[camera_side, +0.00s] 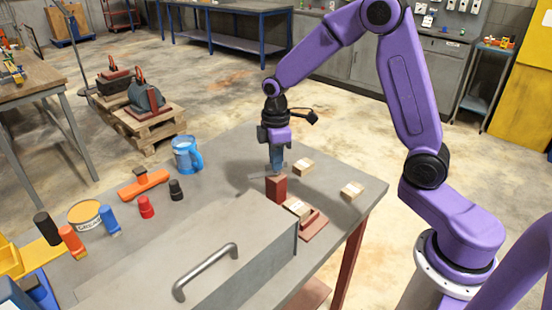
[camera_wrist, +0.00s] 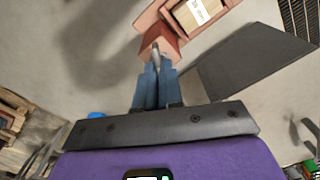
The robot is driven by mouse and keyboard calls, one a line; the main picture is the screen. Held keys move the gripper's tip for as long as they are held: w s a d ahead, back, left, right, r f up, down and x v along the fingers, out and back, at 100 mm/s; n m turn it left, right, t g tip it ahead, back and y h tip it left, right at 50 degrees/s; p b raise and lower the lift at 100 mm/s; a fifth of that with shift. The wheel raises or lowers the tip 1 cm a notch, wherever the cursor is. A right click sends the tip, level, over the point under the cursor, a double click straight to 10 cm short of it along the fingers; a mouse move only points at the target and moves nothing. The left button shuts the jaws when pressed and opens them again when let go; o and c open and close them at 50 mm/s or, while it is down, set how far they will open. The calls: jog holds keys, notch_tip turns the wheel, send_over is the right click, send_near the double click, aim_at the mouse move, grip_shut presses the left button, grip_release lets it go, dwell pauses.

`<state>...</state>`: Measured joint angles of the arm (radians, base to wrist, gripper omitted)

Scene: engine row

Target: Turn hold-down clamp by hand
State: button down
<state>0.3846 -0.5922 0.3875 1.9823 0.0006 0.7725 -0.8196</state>
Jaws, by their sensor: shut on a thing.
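The hold-down clamp shows as a red block-shaped post (camera_side: 276,190) on the grey workbench, with a small grey metal piece at its top. My gripper (camera_side: 277,169) points straight down above the post, with its blue fingers close together. In the wrist view, my gripper (camera_wrist: 156,72) is shut on the grey piece (camera_wrist: 156,49) at the top of the red post (camera_wrist: 165,40). The fingers hide part of this piece. A red base plate (camera_side: 314,226) next to the post carries a small cardboard box (camera_side: 297,208), also visible in the wrist view (camera_wrist: 197,12).
Two more small boxes (camera_side: 303,167) (camera_side: 351,190) stand loose to the right. A large grey case (camera_side: 190,265) with a handle fills the front. A blue mug (camera_side: 187,154), an orange tool (camera_side: 144,183) and several bottles stand to the left. The bench's right edge is close.

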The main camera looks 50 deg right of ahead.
jog(key=m, duration=0.6)
jog(key=shift+r+m, duration=0.15)
jog(key=shift+m, duration=0.15)
jog(key=m, duration=0.6)
jog(key=shift+w, duration=0.1)
jog(key=m, duration=0.6)
jog(key=shift+m, duration=0.3)
jog(key=m, duration=0.5)
jog(key=shift+m, duration=0.3)
jog(key=m, duration=1.2)
jog(key=shift+m, duration=0.3)
jog(key=m, duration=1)
jog(key=shift+m, duration=0.3)
